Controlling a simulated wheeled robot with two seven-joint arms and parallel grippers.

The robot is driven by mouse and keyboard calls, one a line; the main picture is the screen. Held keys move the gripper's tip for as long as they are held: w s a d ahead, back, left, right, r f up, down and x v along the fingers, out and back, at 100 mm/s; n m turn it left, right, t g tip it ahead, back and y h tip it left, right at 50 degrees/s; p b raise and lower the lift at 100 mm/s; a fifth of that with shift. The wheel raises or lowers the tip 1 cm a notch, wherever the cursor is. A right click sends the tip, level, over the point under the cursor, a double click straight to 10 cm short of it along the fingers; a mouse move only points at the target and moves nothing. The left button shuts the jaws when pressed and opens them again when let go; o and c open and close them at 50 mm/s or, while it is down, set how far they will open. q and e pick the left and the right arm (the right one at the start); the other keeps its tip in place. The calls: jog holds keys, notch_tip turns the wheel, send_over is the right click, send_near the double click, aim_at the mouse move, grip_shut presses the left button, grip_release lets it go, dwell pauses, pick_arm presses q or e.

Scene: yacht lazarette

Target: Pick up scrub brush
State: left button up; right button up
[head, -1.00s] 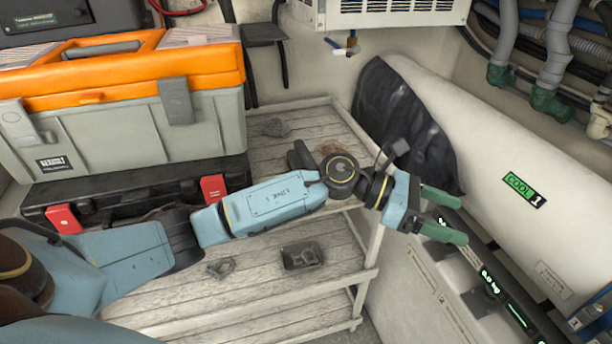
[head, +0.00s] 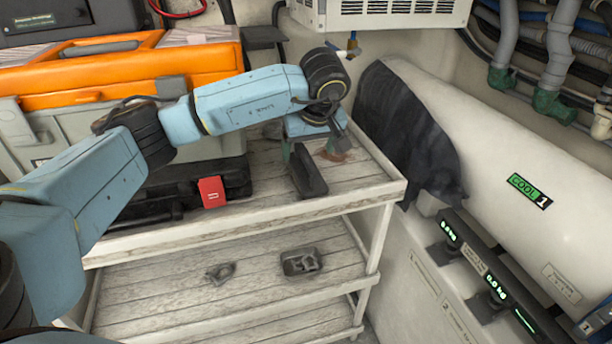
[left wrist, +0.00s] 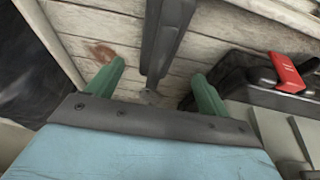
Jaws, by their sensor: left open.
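The scrub brush appears to be the long dark grey bar (head: 309,174) lying on the top shelf of the white rack, near its front edge. No bristles show. My left gripper (head: 306,150) is above its far end, pointing down, open and empty. In the left wrist view the dark bar (left wrist: 167,38) runs from the top edge to the space between the two green fingers (left wrist: 158,88). It is apart from both fingers in the picture; I cannot tell the height gap. My right gripper is in neither view.
A grey and orange toolbox (head: 215,68) on a black case with red latches (head: 212,191) stands left of the brush. The rack's lower shelf (head: 170,285) holds small dark items. A white tank (head: 480,150) with a dark cover is at right.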

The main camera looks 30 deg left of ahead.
aim_at(307, 156)
pick_arm(q)
jog(key=x, duration=0.7)
jog(key=shift+w+a+f+b, duration=0.2)
jog(key=shift+w+a+b, duration=0.1)
jog(key=shift+w+b, duration=0.05)
jog(key=c, duration=1.2)
